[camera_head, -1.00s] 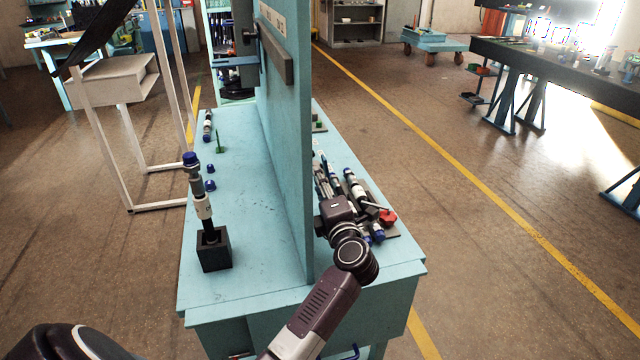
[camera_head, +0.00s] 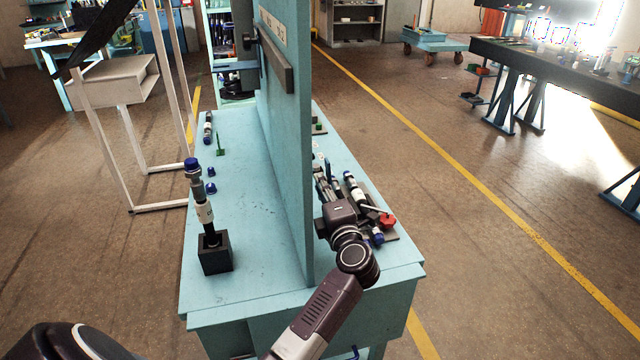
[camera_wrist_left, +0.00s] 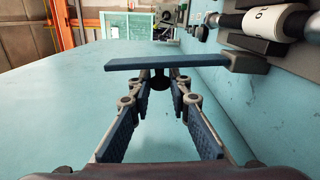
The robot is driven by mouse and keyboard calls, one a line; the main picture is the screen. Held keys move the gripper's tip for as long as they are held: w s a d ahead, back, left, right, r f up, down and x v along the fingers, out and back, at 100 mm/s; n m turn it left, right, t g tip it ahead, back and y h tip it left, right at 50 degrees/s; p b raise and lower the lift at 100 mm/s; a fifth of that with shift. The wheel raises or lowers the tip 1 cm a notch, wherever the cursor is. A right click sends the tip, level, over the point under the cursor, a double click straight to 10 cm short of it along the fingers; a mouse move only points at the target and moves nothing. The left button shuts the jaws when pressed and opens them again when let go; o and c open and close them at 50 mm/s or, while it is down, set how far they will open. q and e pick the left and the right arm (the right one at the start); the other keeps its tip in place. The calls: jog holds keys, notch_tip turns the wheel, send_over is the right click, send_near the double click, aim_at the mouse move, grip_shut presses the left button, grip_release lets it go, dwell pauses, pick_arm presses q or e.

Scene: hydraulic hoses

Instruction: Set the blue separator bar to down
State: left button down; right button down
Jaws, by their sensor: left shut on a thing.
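The blue separator bar (camera_wrist_left: 165,62) shows in the left wrist view as a flat dark-blue bar lying across the picture. Its right end meets a grey bracket (camera_wrist_left: 245,63). My left gripper (camera_wrist_left: 163,80) has its blue-padded fingers drawn together at the tips, at the middle of the bar. A small dark round part shows between the tips. In the head view my left gripper (camera_head: 338,213) is right of the upright teal panel, low by the hoses; its fingertips and the bar are hidden there.
The upright teal panel (camera_head: 285,150) divides the teal table (camera_head: 245,295). Hoses (camera_head: 356,190) and a red part (camera_head: 387,221) lie on the right side. A black block (camera_head: 214,255) holds an upright hose on the left, with blue caps (camera_head: 210,188) nearby.

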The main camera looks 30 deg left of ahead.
pick_arm(q)
jog(key=w+m+p, duration=0.1)
jog(key=p, duration=0.1)
jog(key=d+r+m+p, duration=0.1)
jog(key=m+p, duration=0.1)
jog(key=p, duration=0.1)
jog(key=shift+w+d+m, duration=0.3)
jog(key=shift+w, duration=0.1)
jog(key=shift+w+d+f+m+p, duration=0.15)
jog(key=shift+w+d+m+p, duration=0.25)
jog(key=shift+m+p, duration=0.6)
jog(key=shift+w+d+f+m+p, duration=0.2)
jog(key=shift+w+m+p, duration=0.1)
jog(key=shift+m+p, duration=0.15)
